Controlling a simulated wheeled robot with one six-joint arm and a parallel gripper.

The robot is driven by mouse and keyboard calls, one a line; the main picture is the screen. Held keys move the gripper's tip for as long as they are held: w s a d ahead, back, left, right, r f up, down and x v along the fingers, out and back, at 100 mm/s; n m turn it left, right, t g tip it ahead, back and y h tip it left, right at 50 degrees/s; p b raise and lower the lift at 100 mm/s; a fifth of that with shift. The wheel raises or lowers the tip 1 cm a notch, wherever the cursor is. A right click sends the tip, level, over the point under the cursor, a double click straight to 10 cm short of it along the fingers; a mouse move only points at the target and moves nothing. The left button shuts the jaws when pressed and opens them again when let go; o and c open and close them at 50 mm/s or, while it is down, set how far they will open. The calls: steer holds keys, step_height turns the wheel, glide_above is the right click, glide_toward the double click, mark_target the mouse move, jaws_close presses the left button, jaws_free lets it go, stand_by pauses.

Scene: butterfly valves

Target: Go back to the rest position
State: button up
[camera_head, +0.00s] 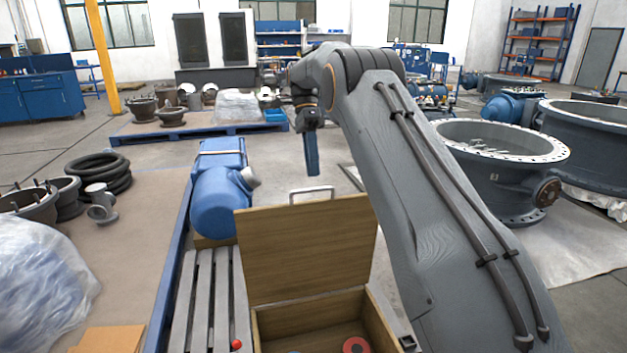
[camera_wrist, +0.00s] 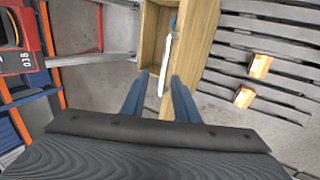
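A wooden box (camera_head: 262,332) stands in the lower middle of the head view. Its lid (camera_head: 305,250) is raised, with a pale handle (camera_head: 312,190) on its top edge. My gripper (camera_head: 312,172) points down just above that handle, with a small gap showing. In the wrist view, the two blue fingers of my gripper (camera_wrist: 160,78) are apart, with nothing held. The pale handle (camera_wrist: 164,68) shows between the fingers there, below them. A red ring (camera_head: 356,345) lies inside the box, partly cut off by the frame edge.
Grey slats (camera_head: 208,300) with a red ball (camera_head: 236,345) lie left of the box. A blue motor-like unit (camera_head: 218,200) stands behind them. Large valve bodies (camera_head: 500,175) stand at right. Two small wooden blocks (camera_wrist: 260,66) lie on slats in the wrist view.

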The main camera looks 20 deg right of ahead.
steer(key=shift+w+r, duration=0.2)
steer(key=shift+r, duration=0.35)
steer(key=shift+s, duration=0.1)
steer(key=s+f+n+t+p, duration=0.1)
steer(key=s+f+n, duration=0.2)
steer(key=s, duration=1)
steer(key=s+f+n+t+p, duration=0.1)
steer(key=s+f+n+t, duration=0.1)
steer(key=s+n, duration=0.7)
steer(key=s+a+f+n+t, duration=0.1)
steer(key=s+f+n, duration=0.3)
steer(key=s, duration=1.2)
steer(key=shift+s+n+t+p, duration=0.35)
steer(key=shift+n+t, duration=0.25)
steer(key=shift+n, duration=0.4)
